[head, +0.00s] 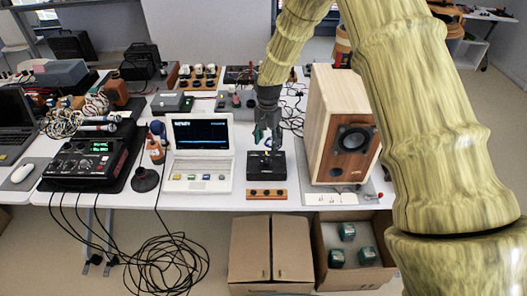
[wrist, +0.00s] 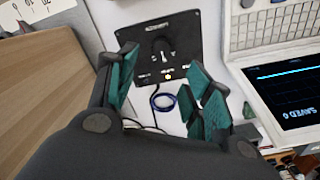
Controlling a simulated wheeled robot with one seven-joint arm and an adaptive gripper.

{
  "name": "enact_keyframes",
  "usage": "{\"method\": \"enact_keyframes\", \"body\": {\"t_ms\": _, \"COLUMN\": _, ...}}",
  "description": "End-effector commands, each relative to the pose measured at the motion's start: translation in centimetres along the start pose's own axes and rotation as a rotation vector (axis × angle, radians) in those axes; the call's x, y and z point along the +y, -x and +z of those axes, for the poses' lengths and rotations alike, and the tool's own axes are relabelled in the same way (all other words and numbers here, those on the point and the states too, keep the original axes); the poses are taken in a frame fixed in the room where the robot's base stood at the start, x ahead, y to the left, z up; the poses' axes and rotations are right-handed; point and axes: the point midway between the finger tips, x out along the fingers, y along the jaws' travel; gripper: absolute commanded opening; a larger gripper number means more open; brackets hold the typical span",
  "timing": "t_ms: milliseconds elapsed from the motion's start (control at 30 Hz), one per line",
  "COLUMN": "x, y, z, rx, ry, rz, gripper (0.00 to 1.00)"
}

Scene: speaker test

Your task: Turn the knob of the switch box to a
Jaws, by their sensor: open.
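The switch box (head: 284,168) is a low black box on the white table, between the laptop and the speaker. In the wrist view the switch box (wrist: 188,35) shows its knob (wrist: 164,52) in the middle, inside a dark dial, with small white labels along one edge and a small lit yellow spot. The labels are too small to read, so I cannot tell the knob's setting. My gripper (head: 264,138) is above the box, pointing down. Its teal-padded fingers (wrist: 166,88) are apart with nothing between them, and the knob lies beyond them, untouched.
A wooden speaker (head: 325,110) stands close on the right. A white laptop (head: 201,180) stands close on the left. A wooden strip with dark knobs (head: 266,194) lies in front of the box. A blue cable loop (wrist: 163,101) lies beside the box.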

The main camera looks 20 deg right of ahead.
Motion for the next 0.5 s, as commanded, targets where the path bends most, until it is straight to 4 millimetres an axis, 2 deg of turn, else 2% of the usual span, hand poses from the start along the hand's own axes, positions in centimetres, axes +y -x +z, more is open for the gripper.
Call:
{"method": "enact_keyframes", "body": {"t_ms": 167, "x": -0.4, "y": -0.7, "z": 0.2, "rx": -0.002, "ry": 0.003, "rz": 0.003, "gripper": 0.51}}
{"method": "enact_keyframes", "body": {"t_ms": 500, "x": -0.5, "y": -4.6, "z": 0.3, "rx": -0.002, "ry": 0.006, "rz": 0.003, "gripper": 0.51}}
